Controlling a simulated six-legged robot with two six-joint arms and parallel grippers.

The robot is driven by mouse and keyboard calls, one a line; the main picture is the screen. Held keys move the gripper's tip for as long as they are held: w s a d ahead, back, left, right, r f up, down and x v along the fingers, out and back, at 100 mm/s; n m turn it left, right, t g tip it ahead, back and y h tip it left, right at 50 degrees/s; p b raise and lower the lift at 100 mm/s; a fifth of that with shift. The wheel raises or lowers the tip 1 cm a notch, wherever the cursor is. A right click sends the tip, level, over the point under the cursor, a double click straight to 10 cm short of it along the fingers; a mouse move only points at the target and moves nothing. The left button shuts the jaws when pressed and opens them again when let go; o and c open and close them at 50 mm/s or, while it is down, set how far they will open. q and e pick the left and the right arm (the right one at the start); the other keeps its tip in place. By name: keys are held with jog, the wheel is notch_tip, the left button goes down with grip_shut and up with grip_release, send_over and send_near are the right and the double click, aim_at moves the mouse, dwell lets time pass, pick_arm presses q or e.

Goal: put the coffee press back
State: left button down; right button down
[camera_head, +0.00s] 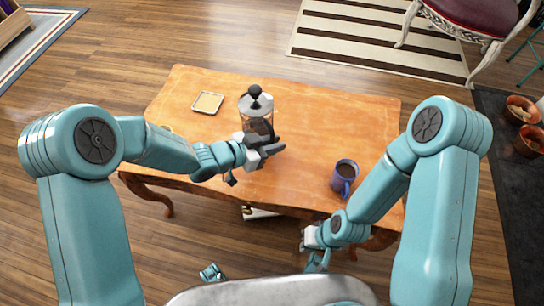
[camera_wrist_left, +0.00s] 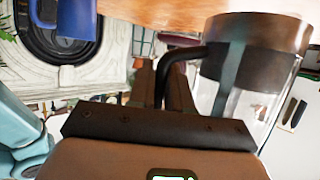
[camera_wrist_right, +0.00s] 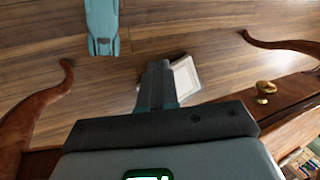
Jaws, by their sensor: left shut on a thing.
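The coffee press (camera_head: 258,108), a clear glass jar with a black lid and knob, is upright over the middle of the wooden table. My left gripper (camera_head: 268,152) is shut on its dark handle, at the near side of the jar. In the left wrist view the handle passes between the fingers and the glass coffee press (camera_wrist_left: 246,85) stands beside them, dark near its base. I cannot tell whether its base touches the table. My right gripper (camera_head: 309,240) is low at the table's front edge; its fingers look together and empty in the right wrist view (camera_wrist_right: 158,84).
A square tan coaster (camera_head: 208,102) with a pale rim lies on the left of the table (camera_head: 340,112). A blue mug (camera_head: 344,177) of dark liquid stands at the right front. The table's back right is clear. An upholstered chair (camera_head: 478,18) stands beyond.

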pick_arm(q)
notch_tip(320, 180, down, 5)
jog(key=shift+w+f+b, duration=0.1)
jog(key=shift+b, duration=0.65)
jog(key=shift+r, duration=0.2)
jog(key=shift+f, duration=0.1)
jog(key=shift+f, duration=0.15)
jog(key=c, duration=1.1)
grip_release()
jog(key=shift+o, duration=0.2)
jog(key=shift+a+r, duration=0.2)
jog(key=shift+r, duration=0.1)
jog(key=p+v, duration=0.3)
jog(key=v, duration=0.8)
jog(key=shift+s+a, duration=0.25)
jog(key=shift+s, duration=0.1)
